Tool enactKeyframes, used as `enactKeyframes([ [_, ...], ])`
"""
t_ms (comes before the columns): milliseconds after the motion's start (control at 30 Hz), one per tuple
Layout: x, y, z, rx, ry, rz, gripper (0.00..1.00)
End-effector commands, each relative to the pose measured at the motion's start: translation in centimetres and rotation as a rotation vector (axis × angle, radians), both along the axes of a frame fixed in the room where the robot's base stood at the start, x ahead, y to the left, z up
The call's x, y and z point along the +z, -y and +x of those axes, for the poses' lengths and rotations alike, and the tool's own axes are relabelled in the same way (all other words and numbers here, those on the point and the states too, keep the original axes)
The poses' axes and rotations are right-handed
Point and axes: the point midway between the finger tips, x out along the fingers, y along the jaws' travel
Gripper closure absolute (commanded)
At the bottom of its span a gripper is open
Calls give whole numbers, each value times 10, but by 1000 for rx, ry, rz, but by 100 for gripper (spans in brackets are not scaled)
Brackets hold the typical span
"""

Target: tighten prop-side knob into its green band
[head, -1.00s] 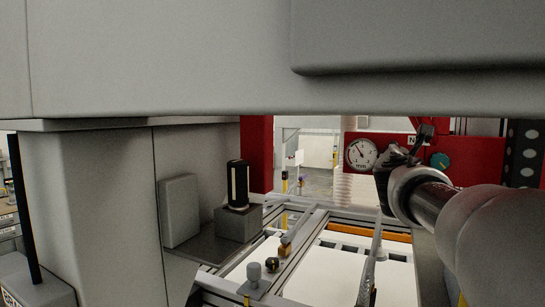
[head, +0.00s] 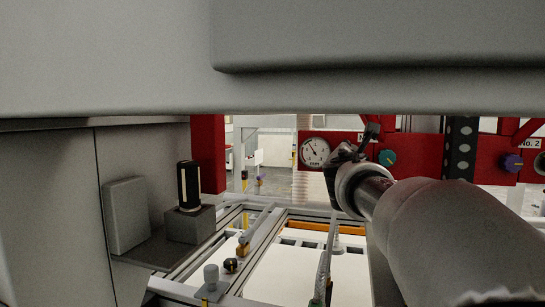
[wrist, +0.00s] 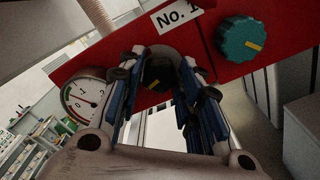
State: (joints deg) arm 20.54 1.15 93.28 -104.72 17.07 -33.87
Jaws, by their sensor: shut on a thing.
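A dark knob (wrist: 158,74) sits on the red No. 1 panel (wrist: 205,45), between a white dial gauge and a teal knob. My gripper's blue-padded fingers (wrist: 161,88) are on both sides of the dark knob and shut on it. In the head view my gripper (head: 343,160) is at the red panel and hides this knob. The gauge (head: 316,151) is just left of the gripper and also shows in the wrist view (wrist: 86,96).
The teal knob (head: 387,158) is close right of my gripper. A purple knob (head: 513,162) is farther right by the No. 2 label. A large grey beam (head: 120,60) spans overhead. Below are a framed white bed (head: 285,270) and a black cylinder (head: 190,187) on a grey block.

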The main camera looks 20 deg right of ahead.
Motion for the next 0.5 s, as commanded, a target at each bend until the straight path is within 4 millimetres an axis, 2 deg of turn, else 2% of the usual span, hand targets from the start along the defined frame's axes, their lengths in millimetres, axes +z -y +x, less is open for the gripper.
enactKeyframes([
  [500,-3,0,0,1,176,233,91],
])
